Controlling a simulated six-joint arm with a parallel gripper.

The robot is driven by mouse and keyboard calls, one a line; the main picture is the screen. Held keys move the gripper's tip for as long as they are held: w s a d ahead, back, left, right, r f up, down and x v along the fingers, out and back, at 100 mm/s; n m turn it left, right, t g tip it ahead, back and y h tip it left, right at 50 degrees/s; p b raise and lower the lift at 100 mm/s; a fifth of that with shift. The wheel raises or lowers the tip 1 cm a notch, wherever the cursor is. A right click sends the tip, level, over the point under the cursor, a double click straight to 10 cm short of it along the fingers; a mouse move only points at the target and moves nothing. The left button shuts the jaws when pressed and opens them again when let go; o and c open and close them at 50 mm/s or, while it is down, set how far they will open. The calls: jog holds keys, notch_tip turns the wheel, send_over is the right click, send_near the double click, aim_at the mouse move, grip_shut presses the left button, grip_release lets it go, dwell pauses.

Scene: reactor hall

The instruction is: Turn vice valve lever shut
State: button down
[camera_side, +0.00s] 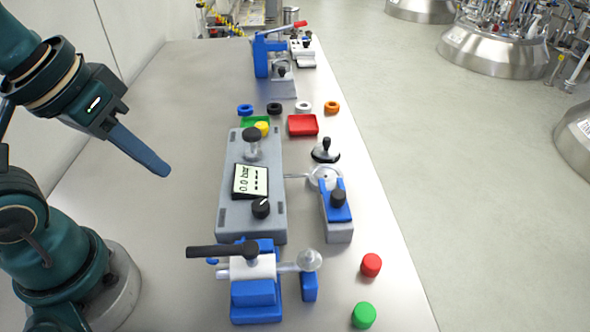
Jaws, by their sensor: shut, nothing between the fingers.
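A blue vice (256,293) stands at the front of the table and holds a white valve body (253,268). A black lever (215,251) sits on top of the valve and points left, roughly level across the picture. A clear round bulb (309,260) sits at the right end of the valve's pipe. My gripper (162,171) is shut and empty, with blue fingers. It is above the table, up and left of the lever, and apart from it.
A grey box with a pressure display (251,181) stands behind the vice. A blue holder with a black knob (337,206) is to its right. Red (371,265) and green (364,315) caps lie at front right. Coloured trays, rings and a blue press (262,56) are farther back. The table's left is clear.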

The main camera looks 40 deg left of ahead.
aim_at(220, 251)
jog(key=w+d+r+n+g+h, duration=0.2)
jog(key=w+d+r+n+g, duration=0.15)
jog(key=w+n+g, duration=0.3)
jog(key=s+d+f, duration=0.3)
jog(key=s+f, duration=0.2)
jog(key=f, duration=0.5)
jog(key=shift+s+d, duration=0.2)
jog(key=shift+d, duration=0.05)
